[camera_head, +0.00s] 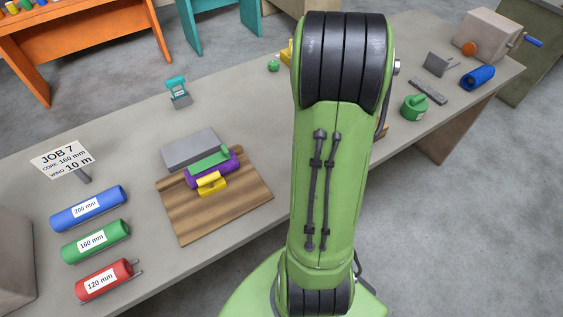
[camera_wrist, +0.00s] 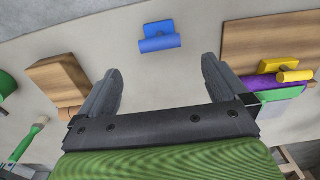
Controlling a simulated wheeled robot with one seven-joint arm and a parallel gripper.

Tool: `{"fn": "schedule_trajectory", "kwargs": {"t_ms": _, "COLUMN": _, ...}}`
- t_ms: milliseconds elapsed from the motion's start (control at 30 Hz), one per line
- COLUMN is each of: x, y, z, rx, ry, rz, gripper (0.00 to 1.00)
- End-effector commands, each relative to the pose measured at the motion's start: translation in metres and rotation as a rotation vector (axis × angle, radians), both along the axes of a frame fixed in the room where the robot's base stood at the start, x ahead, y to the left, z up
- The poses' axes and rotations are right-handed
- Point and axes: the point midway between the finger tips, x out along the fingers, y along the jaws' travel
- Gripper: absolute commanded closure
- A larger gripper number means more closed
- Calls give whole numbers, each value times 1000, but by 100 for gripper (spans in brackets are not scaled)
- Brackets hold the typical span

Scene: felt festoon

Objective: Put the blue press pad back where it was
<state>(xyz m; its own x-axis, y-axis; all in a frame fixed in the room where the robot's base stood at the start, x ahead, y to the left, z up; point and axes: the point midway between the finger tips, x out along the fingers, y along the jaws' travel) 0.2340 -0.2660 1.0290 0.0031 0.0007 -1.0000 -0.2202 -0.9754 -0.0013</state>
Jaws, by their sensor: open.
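The blue press pad (camera_wrist: 160,43), a flat blue plate with a round bar handle, lies on the grey table in the wrist view. My arm seems to hide it in the head view. My gripper (camera_wrist: 162,67) is open and empty, with the pad beyond its fingertips and between their lines, apart from them. A yellow pad with a similar bar handle (camera_head: 211,183) sits on the wooden board (camera_head: 215,215), beside a purple piece (camera_head: 205,170) and a green strip (camera_head: 213,158). The wrist view shows this yellow pad (camera_wrist: 280,70) at right.
A wooden block (camera_wrist: 60,84) stands left of the pad in the wrist view. Blue (camera_head: 88,208), green (camera_head: 95,241) and red (camera_head: 104,279) labelled rolls lie near a JOB 7 sign (camera_head: 62,160). A green can (camera_head: 414,107) and blue roll (camera_head: 478,77) are at right.

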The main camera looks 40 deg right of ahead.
Motion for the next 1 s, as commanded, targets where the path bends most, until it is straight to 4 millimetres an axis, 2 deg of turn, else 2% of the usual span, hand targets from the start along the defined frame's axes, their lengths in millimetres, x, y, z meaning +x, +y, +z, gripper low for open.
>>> {"fn": "schedule_trajectory", "kwargs": {"t_ms": 67, "x": 7, "y": 12, "z": 10, "rx": -11, "ry": -19, "rz": 15, "gripper": 0}}
{"fn": "schedule_trajectory", "kwargs": {"t_ms": 133, "x": 18, "y": 39, "z": 31, "rx": -33, "ry": -59, "rz": 37, "gripper": 0}}
{"fn": "schedule_trajectory", "kwargs": {"t_ms": 167, "x": 22, "y": 55, "z": 42, "rx": -45, "ry": -83, "rz": 51, "gripper": 0}}
{"fn": "schedule_trajectory", "kwargs": {"t_ms": 200, "x": 26, "y": 80, "z": 57, "rx": -58, "ry": -119, "rz": 70, "gripper": 0}}
{"fn": "schedule_trajectory", "kwargs": {"t_ms": 267, "x": 27, "y": 119, "z": 79, "rx": -73, "ry": -176, "rz": 99, "gripper": 0}}
{"fn": "schedule_trajectory", "kwargs": {"t_ms": 300, "x": 23, "y": 144, "z": 91, "rx": -80, "ry": -216, "rz": 117, "gripper": 0}}
{"fn": "schedule_trajectory", "kwargs": {"t_ms": 400, "x": 2, "y": 203, "z": 113, "rx": -85, "ry": -320, "rz": 166, "gripper": 0}}
{"fn": "schedule_trajectory", "kwargs": {"t_ms": 500, "x": -26, "y": 242, "z": 122, "rx": -76, "ry": -411, "rz": 200, "gripper": 0}}
{"fn": "schedule_trajectory", "kwargs": {"t_ms": 600, "x": -45, "y": 261, "z": 123, "rx": -62, "ry": -466, "rz": 218, "gripper": 0}}
{"fn": "schedule_trajectory", "kwargs": {"t_ms": 667, "x": -51, "y": 265, "z": 123, "rx": -56, "ry": -482, "rz": 220, "gripper": 0}}
{"fn": "schedule_trajectory", "kwargs": {"t_ms": 1000, "x": -52, "y": 266, "z": 123, "rx": -55, "ry": -486, "rz": 217, "gripper": 0}}
